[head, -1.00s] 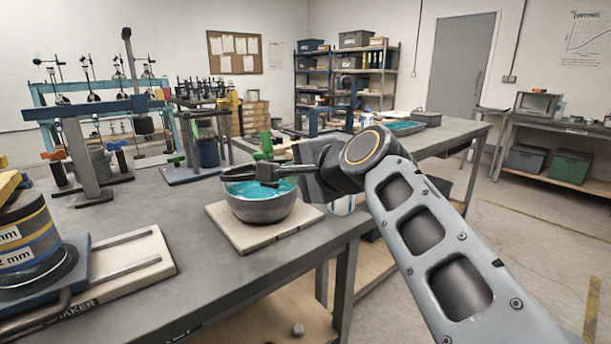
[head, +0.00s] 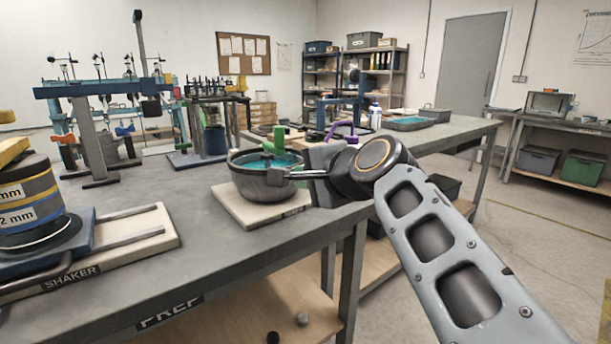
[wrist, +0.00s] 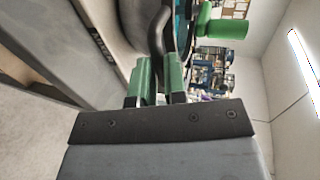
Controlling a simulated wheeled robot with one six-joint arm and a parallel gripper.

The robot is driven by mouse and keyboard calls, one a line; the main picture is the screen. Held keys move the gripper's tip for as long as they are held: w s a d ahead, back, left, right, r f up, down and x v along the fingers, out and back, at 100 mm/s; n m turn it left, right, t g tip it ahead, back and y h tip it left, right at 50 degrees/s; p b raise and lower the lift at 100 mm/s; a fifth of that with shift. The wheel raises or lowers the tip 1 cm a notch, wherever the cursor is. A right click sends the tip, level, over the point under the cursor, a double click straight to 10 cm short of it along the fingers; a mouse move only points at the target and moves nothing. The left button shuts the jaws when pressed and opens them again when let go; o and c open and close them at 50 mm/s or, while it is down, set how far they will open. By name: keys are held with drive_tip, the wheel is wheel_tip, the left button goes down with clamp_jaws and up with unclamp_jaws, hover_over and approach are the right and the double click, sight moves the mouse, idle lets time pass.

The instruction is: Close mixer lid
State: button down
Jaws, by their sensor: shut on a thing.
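The mixer is a grey bowl (head: 250,184) with teal inside and a dark rim, on a pale board. A green knob or handle (head: 280,139) stands up at its far side; it also shows in the wrist view (wrist: 222,29). My gripper (head: 280,175) is at the bowl's near right rim. In the wrist view my gripper's green fingers (wrist: 157,78) are shut on a dark curved bar (wrist: 157,35) beside the bowl. I cannot tell surely whether this bar belongs to the lid. The lid's exact position is unclear.
The pale base board (head: 237,209) lies near the edge of the grey bench (head: 170,262). A shaker (head: 120,238) with stacked sieves stands at the left. Blue and grey frames (head: 95,130) stand behind. A purple handle (head: 345,130) shows beyond my gripper. Bench between shaker and bowl is clear.

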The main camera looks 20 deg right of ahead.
wheel_tip(320, 180, down, 2)
drive_tip(key=shift+w+g, duration=0.1)
drive_tip(key=shift+g, duration=0.2)
drive_tip(key=c, duration=1.2)
unclamp_jaws()
drive_tip(key=shift+o, duration=0.2)
drive_tip(key=shift+r, duration=0.15)
